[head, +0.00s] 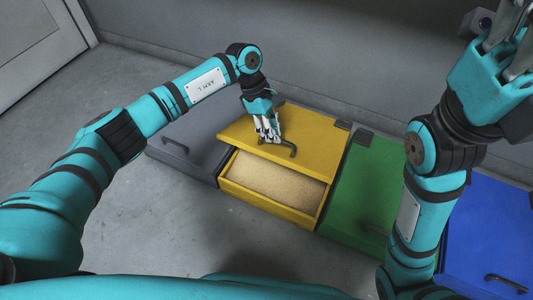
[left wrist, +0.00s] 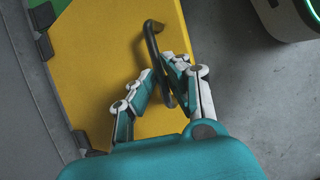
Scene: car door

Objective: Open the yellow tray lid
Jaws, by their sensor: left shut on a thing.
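The yellow tray (head: 322,208) sits on the floor and is filled with a pale sand-like material. Its yellow lid (head: 305,128) is partly raised, with the front part of the filling showing beneath it. The rear of the tray is hidden under the lid. A dark bar handle (head: 291,151) is on the lid's front part. My left gripper (head: 267,138) is shut on the handle; the left wrist view shows the fingers (left wrist: 166,82) on either side of the bar. My right gripper (head: 509,38) is raised at the upper right, its fingers spread and empty.
A grey lidded tray (head: 187,150) is left of the yellow one. A green one (head: 360,190) and a blue one (head: 500,225) are to the right, partly behind my right arm. A grey wall (head: 330,60) runs behind. The floor at left is clear.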

